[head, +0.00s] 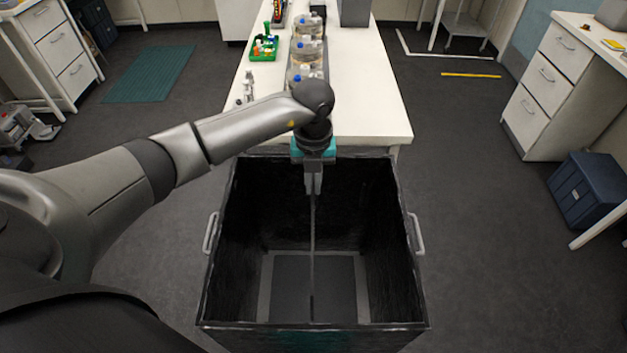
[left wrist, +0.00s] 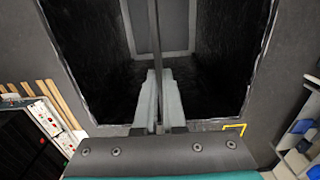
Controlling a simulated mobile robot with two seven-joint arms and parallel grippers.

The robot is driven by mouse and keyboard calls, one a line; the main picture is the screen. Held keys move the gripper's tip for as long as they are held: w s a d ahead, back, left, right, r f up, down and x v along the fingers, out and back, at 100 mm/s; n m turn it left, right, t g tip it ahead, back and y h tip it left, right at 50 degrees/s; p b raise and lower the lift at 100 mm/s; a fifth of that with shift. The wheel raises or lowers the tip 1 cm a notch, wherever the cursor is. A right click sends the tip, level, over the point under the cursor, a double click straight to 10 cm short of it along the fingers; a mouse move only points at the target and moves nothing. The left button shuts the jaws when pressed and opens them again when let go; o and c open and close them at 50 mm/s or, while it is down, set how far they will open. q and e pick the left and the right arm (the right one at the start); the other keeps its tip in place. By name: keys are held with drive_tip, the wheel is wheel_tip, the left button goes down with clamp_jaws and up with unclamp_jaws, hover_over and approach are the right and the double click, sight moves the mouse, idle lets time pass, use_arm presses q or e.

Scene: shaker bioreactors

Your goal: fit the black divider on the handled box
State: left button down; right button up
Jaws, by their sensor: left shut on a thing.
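The open black box (head: 240,245) stands in front of the bench, with a metal handle on its left side (head: 211,233) and one on its right (head: 416,234). My left gripper (head: 313,185) points down at the far part of the box opening. It is shut on the thin black divider (head: 312,250), which I see nearly edge-on along the middle of the opening. In the left wrist view, the fingers (left wrist: 158,88) pinch the divider (left wrist: 155,38), and the box wall (left wrist: 222,65) lies beyond. I cannot tell whether the divider touches the walls or floor. My right gripper is out of view.
A white bench (head: 365,95) lies just behind the box, with bottles (head: 303,50) and a green tray (head: 264,48) on it. A blue bin (head: 590,188) stands at the right. The floor on both sides of the box is clear.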

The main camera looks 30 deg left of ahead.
use_arm(q)
drive_tip(key=shift+f+b, duration=1.35)
drive_tip(key=shift+f, duration=0.5)
wheel_tip(320, 180, down, 5)
drive_tip(key=b, duration=0.4)
drive_tip(key=shift+r, duration=0.1)
drive_tip(key=shift+w+f+b, duration=0.1)
drive_tip(key=shift+f+b, duration=1.4)
drive_tip(key=shift+f, duration=0.5)
drive_tip(key=shift+f+b, duration=0.4)
drive_tip(key=shift+f, duration=0.3)
drive_tip(key=shift+f, duration=0.4)
drive_tip(key=shift+f+b, duration=0.3)
drive_tip(key=shift+b, duration=0.2)
drive_tip(key=shift+f+b, duration=0.35)
drive_tip(key=shift+f, duration=0.15)
drive_tip(key=shift+f, duration=0.25)
drive_tip(key=shift+f+b, duration=0.55)
